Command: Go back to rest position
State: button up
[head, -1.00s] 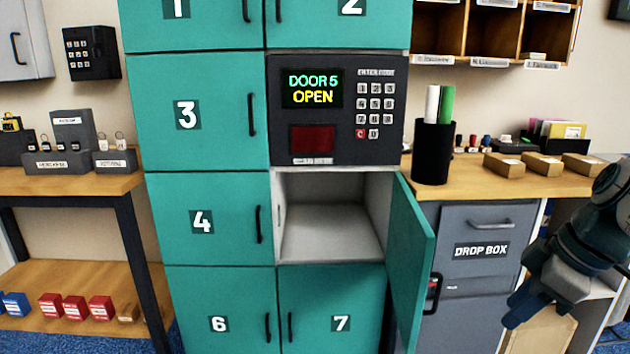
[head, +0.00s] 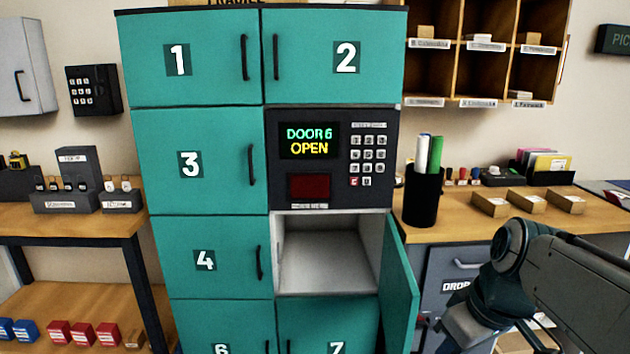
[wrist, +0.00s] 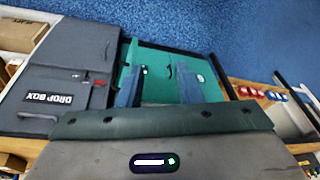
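My gripper shows in the wrist view (wrist: 160,86) with its two blue fingers apart and nothing between them. In the head view my arm is at the lower right, in front of the drop box (head: 437,285), and the fingertips are not clear there. The teal locker bank (head: 195,130) stands ahead. The compartment below the keypad panel (head: 333,158) is open and looks empty. Its door (head: 398,290) is swung out to the right, apart from my arm. The panel display appears to read "DOOR 6 OPEN".
A wooden counter (head: 470,228) at the right holds a black pen cup (head: 422,197) and several small cartons. Pigeonhole shelves (head: 487,50) hang above it. A side table (head: 70,222) with small boxes stands at the left. Blue floor (wrist: 235,35) shows in the wrist view.

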jog(key=s+a+r+m+h+p, duration=0.1)
jog(key=s+a+r+m+p, duration=0.2)
jog(key=p, duration=0.8)
notch_tip(320, 180, up, 3)
jog(key=a+m, duration=0.2)
jog(key=shift+s+a+f+h, duration=0.15)
jog(key=shift+s+a+h, duration=0.2)
jog(key=shift+h, duration=0.05)
jog(key=shift+a, duration=0.1)
